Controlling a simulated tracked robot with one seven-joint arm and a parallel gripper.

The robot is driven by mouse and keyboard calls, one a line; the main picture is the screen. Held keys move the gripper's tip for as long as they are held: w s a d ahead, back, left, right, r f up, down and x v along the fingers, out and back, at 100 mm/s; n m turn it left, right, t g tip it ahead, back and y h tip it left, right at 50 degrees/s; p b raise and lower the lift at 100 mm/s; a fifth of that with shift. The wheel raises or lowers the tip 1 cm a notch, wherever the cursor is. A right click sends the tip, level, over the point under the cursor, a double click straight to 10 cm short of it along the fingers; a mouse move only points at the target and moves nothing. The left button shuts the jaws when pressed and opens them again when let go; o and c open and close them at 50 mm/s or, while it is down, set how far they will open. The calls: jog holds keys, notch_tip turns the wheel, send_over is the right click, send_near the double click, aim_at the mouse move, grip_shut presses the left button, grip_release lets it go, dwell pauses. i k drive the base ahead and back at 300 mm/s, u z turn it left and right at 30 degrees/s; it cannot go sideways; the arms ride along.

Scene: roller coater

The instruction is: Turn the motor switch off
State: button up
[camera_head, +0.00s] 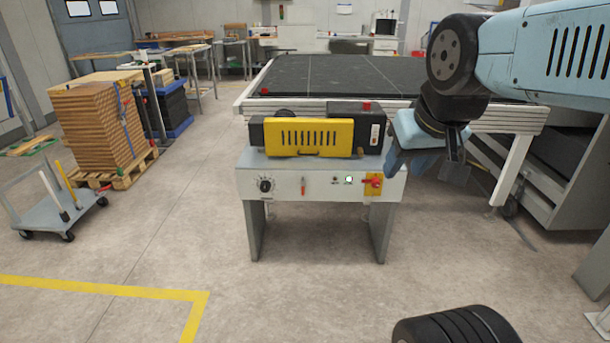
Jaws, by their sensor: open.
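The roller coater (310,140) stands in the middle, with a yellow slotted cover over its top. The labels are too small to read, so I cannot tell which control is the motor switch. My gripper (428,172) hangs open to the right of the machine, pointing down, apart from the panel. Its left finger is hard to make out.
A large dark-topped table (340,76) stands behind the machine. A pallet with stacked boards (98,130) and a trolley (60,212) are at the left. A grey frame (545,180) stands at the right. The floor before the panel is clear.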

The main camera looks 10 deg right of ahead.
aim_at(376, 184)
jog(key=z, duration=0.2)
jog(key=i, duration=0.9)
jog(key=u, duration=0.1)
